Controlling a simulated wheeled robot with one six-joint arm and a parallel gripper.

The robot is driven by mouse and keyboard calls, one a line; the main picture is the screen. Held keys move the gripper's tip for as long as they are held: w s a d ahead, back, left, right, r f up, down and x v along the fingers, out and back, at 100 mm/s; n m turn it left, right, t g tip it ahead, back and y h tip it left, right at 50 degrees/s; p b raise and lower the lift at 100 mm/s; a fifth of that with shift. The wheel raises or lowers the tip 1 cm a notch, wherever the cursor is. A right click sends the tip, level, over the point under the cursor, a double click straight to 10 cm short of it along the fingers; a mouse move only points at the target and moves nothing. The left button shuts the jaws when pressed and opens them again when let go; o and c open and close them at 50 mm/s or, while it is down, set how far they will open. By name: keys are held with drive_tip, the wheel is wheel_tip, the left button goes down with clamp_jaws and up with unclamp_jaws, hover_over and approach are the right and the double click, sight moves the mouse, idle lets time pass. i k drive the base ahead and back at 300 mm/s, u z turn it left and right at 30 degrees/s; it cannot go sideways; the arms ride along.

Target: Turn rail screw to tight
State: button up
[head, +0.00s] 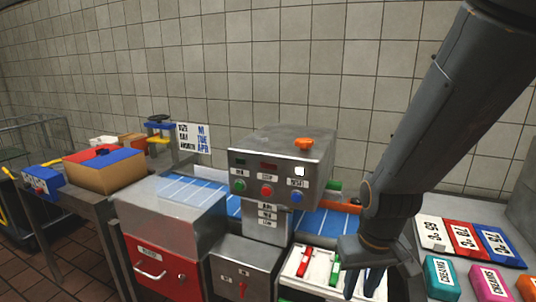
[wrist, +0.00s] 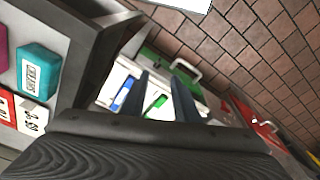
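No label reading rail screw is legible, so I cannot tell which part it is. An orange knob (head: 304,144) sits on top of the grey machine (head: 300,160) in the head view. My gripper (head: 364,284) points down at the bottom right of the head view, beside a white panel (head: 291,265) with a red handle (head: 305,261) and a green handle (head: 334,272).
A blue conveyor (head: 190,191) runs behind the machine. Its front has green, red and blue buttons (head: 267,191). A red bin (head: 158,272) stands left. Coloured cream packs (head: 487,283) and number cards (head: 466,238) lie on the right counter. A cardboard box (head: 105,172) is far left.

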sight(356, 200)
drive_tip(key=z, duration=1.85)
drive_tip(key=k, duration=1.65)
drive_tip(key=u, duration=0.75)
drive_tip(key=i, duration=1.6)
drive_tip(key=z, duration=0.05)
